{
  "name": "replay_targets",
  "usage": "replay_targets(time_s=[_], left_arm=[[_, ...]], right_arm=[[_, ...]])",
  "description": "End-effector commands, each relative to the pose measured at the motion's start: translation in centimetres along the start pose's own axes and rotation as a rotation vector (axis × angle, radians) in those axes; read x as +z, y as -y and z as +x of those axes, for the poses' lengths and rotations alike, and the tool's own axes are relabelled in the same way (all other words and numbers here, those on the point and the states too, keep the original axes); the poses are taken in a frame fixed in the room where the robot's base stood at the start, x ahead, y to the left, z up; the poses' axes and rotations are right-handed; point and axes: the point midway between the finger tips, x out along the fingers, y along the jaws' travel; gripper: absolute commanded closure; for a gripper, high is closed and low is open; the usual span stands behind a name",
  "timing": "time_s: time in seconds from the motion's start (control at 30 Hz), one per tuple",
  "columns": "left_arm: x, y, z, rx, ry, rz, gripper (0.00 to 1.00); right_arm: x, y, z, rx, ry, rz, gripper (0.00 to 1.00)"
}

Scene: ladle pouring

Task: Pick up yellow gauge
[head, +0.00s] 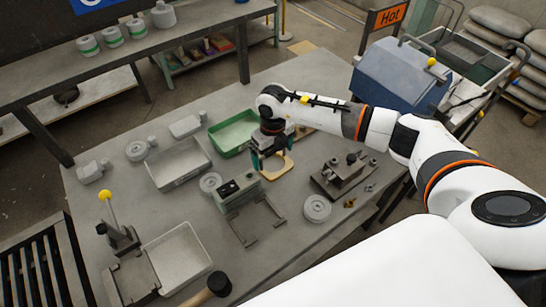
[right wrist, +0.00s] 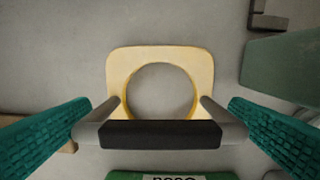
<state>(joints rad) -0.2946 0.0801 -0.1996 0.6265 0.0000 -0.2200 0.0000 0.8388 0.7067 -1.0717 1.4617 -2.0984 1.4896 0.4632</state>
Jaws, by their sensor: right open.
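The yellow gauge (right wrist: 160,55) is a pale yellow plate with a large round hole, seen from above in the right wrist view. A dark bar handle on two grey arms shows over its near side. In the head view the gauge (head: 282,166) is on the grey table, partly hidden by my right gripper. My right gripper (head: 264,163) points down over it. In the right wrist view its green-padded fingers (right wrist: 160,118) are open, one on each side of the handle, with gaps between. My left gripper is not in view.
A green tray (head: 222,145) and a grey tray (head: 172,182) are left of the gripper. A grey device (head: 240,191) stands close in front, and a metal fixture (head: 343,180) is to the right. A mallet (head: 217,284) lies at the front edge.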

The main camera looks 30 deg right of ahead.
Motion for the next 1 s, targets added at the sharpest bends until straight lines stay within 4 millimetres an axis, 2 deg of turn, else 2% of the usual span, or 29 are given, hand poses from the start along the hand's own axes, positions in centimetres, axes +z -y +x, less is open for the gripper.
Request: replay_targets(time_s=[0.1, 0.3, 0.5, 0.6, 0.87, 1.0], left_arm=[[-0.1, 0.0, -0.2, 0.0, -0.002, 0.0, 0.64], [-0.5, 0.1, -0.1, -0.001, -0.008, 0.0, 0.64], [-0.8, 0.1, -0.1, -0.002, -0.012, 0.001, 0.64], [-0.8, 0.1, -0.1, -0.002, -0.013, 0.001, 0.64], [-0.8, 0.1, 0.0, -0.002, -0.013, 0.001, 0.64], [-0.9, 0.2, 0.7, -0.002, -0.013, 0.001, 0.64]], right_arm=[[0.0, 0.0, 0.7, 0.0, 0.0, 0.0, 0.0], [0.0, 0.0, 0.7, 0.0, -0.001, 0.0, 0.02], [0.0, 0.0, 0.7, 0.0, -0.001, 0.0, 0.34], [0.0, 0.0, 0.6, 0.0, -0.002, 0.0, 0.47], [-0.1, 0.0, 0.2, 0.0, -0.003, 0.0, 0.47], [-0.1, -0.1, -1.7, 0.001, -0.006, 0.0, 0.47]])
